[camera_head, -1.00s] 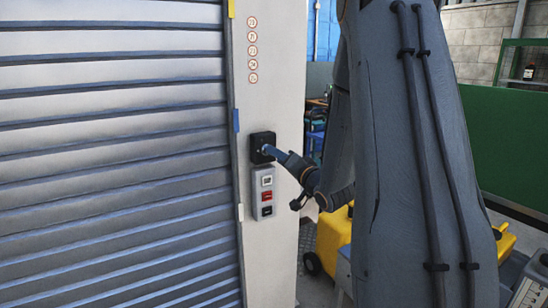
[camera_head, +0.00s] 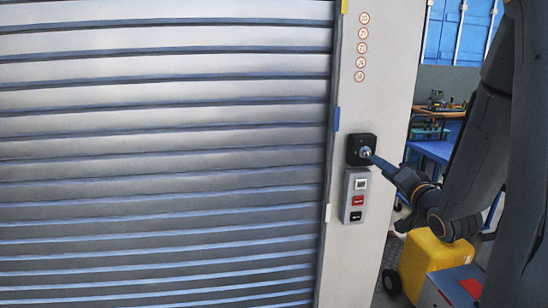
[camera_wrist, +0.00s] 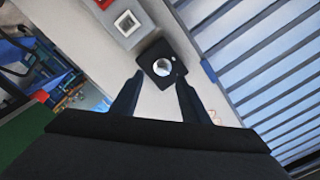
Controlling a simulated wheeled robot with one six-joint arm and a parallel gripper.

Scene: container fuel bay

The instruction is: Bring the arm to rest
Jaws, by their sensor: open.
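My gripper (camera_head: 374,159) is at the black key switch box (camera_head: 361,148) on the pale door post. In the wrist view my gripper (camera_wrist: 158,85) is open, its two dark fingers apart on either side of the round silver knob (camera_wrist: 162,67) of the switch box (camera_wrist: 166,58). Nothing is seen between the fingers. In the head view the fingertips look close to the knob; whether they touch it cannot be told. My arm comes in from the right.
A grey button panel (camera_head: 355,196) with white, red and black buttons sits just below the switch. A slatted roller shutter (camera_head: 160,150) fills the left. A yellow container (camera_head: 428,262) stands low at the right, with a blue workbench (camera_head: 432,150) behind.

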